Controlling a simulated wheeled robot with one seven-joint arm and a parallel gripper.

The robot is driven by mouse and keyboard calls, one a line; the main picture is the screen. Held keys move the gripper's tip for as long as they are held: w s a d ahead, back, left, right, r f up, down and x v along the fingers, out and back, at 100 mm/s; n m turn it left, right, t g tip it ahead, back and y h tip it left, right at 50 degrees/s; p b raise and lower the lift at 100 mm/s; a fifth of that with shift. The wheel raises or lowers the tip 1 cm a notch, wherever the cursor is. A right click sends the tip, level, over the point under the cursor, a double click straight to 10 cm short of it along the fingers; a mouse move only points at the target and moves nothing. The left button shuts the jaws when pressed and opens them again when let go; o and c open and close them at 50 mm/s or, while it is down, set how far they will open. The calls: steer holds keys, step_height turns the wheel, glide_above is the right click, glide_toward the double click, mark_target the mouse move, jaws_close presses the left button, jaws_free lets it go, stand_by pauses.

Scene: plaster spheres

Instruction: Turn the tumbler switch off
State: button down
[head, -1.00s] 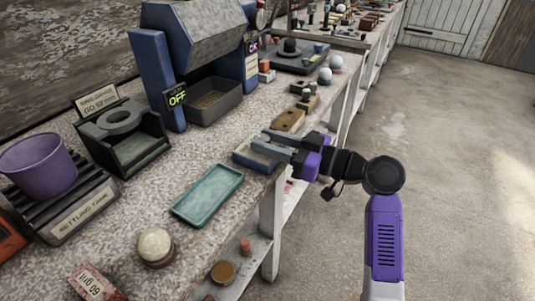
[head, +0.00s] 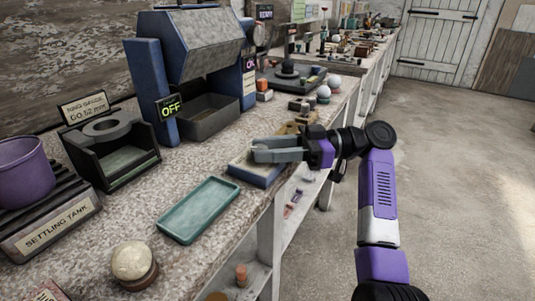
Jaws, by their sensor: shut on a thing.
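The tumbler is the blue machine with a grey faceted drum (head: 190,45) at the back of the bench. A dark display (head: 170,108) on its left post reads OFF in green. My gripper (head: 256,149) is at the bench's front edge, over a low blue block with a pale top (head: 257,173), well in front of the machine. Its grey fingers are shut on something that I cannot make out. I cannot tell whether they touch the block. I cannot pick out the switch lever itself.
A teal tray (head: 198,209) lies left of the gripper, with a pale ball on a round base (head: 135,263) in front. A dark ring-gauge stand (head: 110,150) and a purple bucket (head: 24,172) stand further left. Small blocks and white balls (head: 333,83) lie beyond the gripper.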

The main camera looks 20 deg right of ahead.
stand_by(0.4)
steer(key=c, duration=1)
jaws_free()
steer(key=v, duration=0.7)
steer(key=shift+d+p, duration=0.35)
steer(key=shift+s, duration=0.1)
